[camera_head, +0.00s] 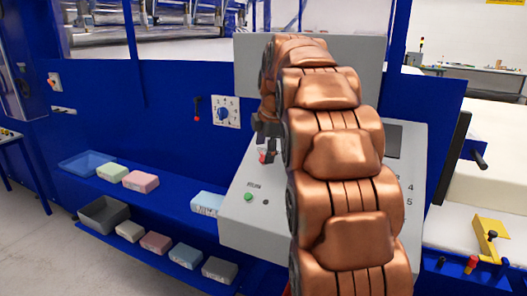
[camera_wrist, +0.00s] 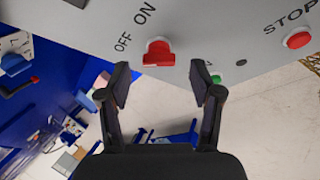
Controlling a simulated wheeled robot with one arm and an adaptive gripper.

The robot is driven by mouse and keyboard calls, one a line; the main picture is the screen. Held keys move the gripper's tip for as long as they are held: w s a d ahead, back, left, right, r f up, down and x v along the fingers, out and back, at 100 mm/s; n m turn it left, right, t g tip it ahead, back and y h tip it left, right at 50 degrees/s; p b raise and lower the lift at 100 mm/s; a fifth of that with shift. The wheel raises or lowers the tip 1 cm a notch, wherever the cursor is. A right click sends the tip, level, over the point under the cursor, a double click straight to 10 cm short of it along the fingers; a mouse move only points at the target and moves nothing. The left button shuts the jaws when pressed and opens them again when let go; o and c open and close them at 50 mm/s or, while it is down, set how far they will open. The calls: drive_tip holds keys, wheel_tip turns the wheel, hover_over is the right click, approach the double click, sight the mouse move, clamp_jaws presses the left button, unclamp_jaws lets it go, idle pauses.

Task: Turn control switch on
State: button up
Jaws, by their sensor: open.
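The control switch is a red rotary knob (camera_wrist: 158,52) on the grey panel, with the words OFF and ON printed beside it in the wrist view. A small part of the red knob (camera_head: 263,156) shows in the head view, just below my fingers. My gripper (camera_wrist: 160,84) is open and empty. Its two fingers are spread either side of the knob's line in the wrist view, and the knob lies beyond their tips, with no visible contact. In the head view my gripper (camera_head: 267,136) hangs over the left part of the panel. My arm hides the panel's middle.
The grey control panel (camera_head: 235,228) also bears a green button (camera_head: 248,197). A red STOP button (camera_wrist: 298,40) shows in the wrist view. A blue selector dial (camera_head: 223,114) is on the blue wall. Shelves at left hold coloured foam blocks (camera_head: 140,181) and bins (camera_head: 103,214).

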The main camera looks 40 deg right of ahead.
sight(263, 158)
drive_tip(key=shift+x, duration=1.15)
drive_tip(key=c, duration=1.1)
